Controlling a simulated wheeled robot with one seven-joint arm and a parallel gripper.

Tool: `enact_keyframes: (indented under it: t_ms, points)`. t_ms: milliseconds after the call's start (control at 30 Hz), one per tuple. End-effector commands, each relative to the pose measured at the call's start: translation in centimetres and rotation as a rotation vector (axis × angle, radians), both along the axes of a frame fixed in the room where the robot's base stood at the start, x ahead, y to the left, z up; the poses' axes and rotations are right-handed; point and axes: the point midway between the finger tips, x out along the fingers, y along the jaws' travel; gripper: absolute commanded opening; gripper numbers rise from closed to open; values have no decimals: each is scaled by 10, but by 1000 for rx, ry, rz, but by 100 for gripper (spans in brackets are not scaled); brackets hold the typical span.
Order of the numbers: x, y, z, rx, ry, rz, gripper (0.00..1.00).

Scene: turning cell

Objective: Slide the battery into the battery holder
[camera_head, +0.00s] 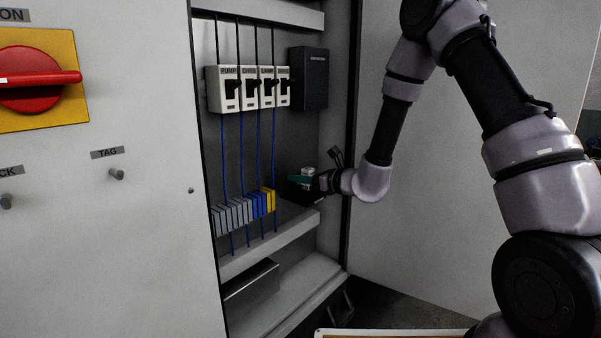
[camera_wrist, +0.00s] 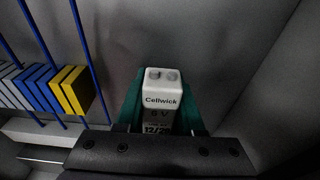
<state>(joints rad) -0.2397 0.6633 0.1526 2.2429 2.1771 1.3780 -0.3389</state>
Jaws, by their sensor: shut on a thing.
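I cannot pick out the battery holder for certain in either view.
A row of grey, blue and yellow terminal blocks (camera_head: 243,211) stands left of my gripper, with blue wires running up to several labelled white breakers (camera_head: 248,88). A black box (camera_head: 309,78) is mounted above my gripper. The cabinet's right wall is close by.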

Motion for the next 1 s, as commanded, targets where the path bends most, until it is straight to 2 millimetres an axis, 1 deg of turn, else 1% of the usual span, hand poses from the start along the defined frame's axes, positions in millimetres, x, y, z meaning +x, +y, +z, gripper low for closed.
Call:
enact_keyframes:
  t_ms: [1000]
  points:
    - [0,0,-10,0,0,0,0]
